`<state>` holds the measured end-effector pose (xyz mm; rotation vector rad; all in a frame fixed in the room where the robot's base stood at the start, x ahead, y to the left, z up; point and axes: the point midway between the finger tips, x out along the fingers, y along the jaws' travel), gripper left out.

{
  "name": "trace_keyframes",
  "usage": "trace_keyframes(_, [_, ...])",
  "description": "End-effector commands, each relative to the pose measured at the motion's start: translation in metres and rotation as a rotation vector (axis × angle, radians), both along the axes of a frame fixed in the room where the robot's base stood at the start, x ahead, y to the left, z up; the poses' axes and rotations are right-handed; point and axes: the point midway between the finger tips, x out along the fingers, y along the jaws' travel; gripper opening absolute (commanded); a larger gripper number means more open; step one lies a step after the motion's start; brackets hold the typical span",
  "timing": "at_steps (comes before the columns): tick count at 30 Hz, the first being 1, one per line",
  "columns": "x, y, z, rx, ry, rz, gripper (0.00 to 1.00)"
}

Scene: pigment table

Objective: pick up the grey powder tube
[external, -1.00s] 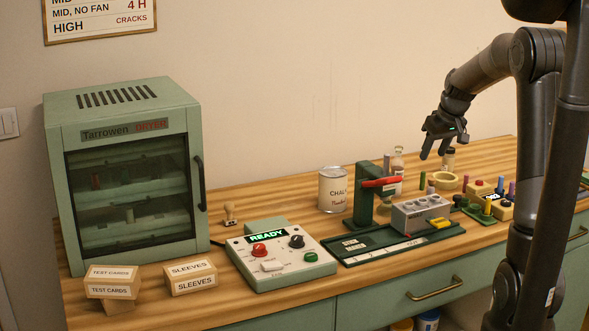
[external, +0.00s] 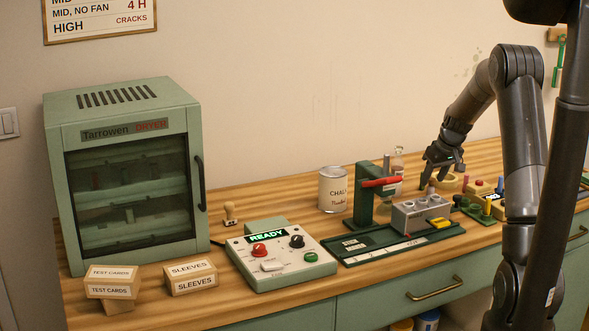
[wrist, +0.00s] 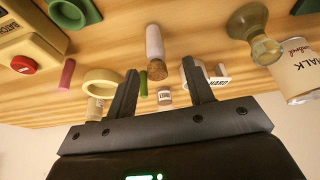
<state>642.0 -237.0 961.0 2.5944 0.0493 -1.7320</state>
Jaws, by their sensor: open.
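The grey powder tube (wrist: 154,42) shows in the wrist view as a pale grey cylinder with a brown cork, its cork end toward my gripper. My gripper (wrist: 160,66) is open and empty. The tube lies just past the fingertips, roughly in line with the gap between them. In the external view my gripper (external: 441,178) hangs low over the table, behind the grey holed block. The tube is hard to make out there among the fingers.
A grey holed block (external: 420,214) and a green stand with a red lever (external: 364,200) are close by. A chalk can (wrist: 304,72), a glass bottle (wrist: 252,24), a tan ring (wrist: 98,78) and a red stick (wrist: 66,74) surround the area.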

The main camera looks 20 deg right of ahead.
Motion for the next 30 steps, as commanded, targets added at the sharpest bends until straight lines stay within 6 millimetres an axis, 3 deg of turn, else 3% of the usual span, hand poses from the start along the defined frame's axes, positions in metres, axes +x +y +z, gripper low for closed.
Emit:
trace_keyframes(8, [0.017,-0.003,-0.033,0.001,0.002,-0.001,0.48])
trace_keyframes(17, [0.019,-0.003,-0.038,0.000,0.000,-0.001,0.48])
trace_keyframes(30, [0.019,-0.003,-0.038,0.000,0.001,0.000,0.13])
